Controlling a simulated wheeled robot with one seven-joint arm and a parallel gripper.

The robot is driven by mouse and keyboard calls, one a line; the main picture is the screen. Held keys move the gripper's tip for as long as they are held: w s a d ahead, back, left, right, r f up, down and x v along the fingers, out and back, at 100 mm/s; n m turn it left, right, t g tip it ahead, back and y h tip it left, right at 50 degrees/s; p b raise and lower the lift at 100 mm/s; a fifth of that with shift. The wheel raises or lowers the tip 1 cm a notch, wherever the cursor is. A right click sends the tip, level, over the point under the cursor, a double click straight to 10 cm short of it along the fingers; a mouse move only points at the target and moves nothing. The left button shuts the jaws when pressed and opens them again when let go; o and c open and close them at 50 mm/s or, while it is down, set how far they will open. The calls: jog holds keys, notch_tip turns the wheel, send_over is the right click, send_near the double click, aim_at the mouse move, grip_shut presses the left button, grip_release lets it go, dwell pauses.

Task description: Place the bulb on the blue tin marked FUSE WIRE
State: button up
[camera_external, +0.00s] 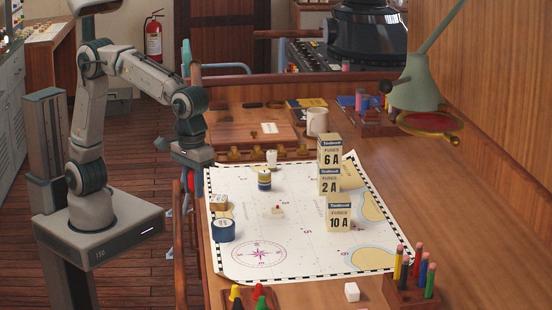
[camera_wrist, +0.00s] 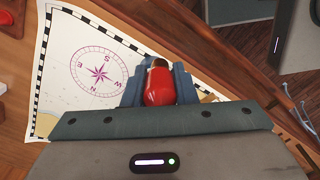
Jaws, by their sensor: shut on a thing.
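My gripper (camera_external: 188,174) hangs over the left edge of the chart, beside the table's left side. The bulb also shows as a small red patch under the gripper in the external view (camera_external: 189,182). A blue tin (camera_external: 223,231) with a pale top stands on the chart's left edge, below and right of my gripper in the picture. Its label is too small to read. The tin is not clearly visible in the wrist view.
A dark blue and yellow tin (camera_external: 264,180) and a white item (camera_external: 272,159) stand further back. Fuse boxes (camera_external: 339,218) stand on the chart (camera_external: 300,255). The chart's near middle is clear.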

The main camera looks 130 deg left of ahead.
jog(key=p, duration=0.1)
send_over(223, 223)
notch_tip(223, 223, down, 4)
jog(key=shift+f, duration=2.2)
jog(key=shift+f, duration=0.1)
jog(key=shift+f, duration=0.15)
jog(key=o, duration=1)
jog(key=shift+c, duration=0.2)
